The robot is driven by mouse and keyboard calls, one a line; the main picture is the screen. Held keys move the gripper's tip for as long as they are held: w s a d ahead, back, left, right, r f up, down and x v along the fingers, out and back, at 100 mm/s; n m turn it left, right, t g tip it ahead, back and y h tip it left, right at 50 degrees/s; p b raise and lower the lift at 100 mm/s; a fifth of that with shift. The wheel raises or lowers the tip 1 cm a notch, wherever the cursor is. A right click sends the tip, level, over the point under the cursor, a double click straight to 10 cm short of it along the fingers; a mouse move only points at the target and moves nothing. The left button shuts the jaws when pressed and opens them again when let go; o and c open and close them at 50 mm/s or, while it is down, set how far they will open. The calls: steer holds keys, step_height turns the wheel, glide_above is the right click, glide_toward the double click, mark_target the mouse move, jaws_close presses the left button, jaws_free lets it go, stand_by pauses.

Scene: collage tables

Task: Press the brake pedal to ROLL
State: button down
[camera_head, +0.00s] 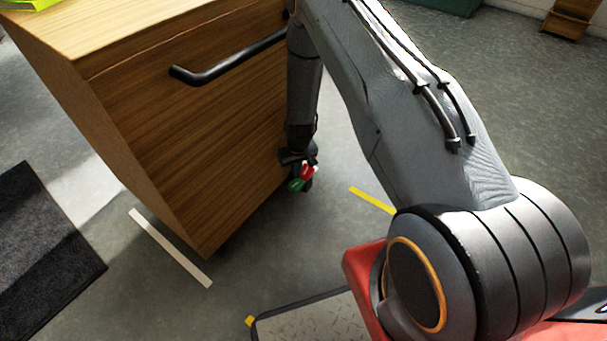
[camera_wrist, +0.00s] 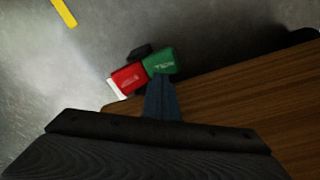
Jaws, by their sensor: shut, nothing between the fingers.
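The brake pedal is a small rocker with a red half (camera_wrist: 128,78) and a green half (camera_wrist: 160,62), low beside a wooden cart (camera_head: 180,130). In the wrist view its lettering is too small to read. In the head view the red half (camera_head: 308,170) and green half (camera_head: 294,185) show just below my gripper (camera_head: 298,157). My gripper points down and is shut and empty. In the wrist view its fingertips (camera_wrist: 161,80) overlap the lower edge of the green half; I cannot tell whether they touch it. The caster under the pedal is mostly hidden.
The cart has a black bar handle (camera_head: 230,62) on its front, close to my arm. White tape (camera_head: 170,247) and yellow tape (camera_head: 371,200) mark the grey floor. A dark mat (camera_head: 45,250) lies at left. Open floor extends right of the pedal.

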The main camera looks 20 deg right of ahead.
mark_target(297, 184)
step_height(297, 184, up, 4)
steer(key=shift+r+p, duration=0.15)
steer(key=shift+p, duration=1.05)
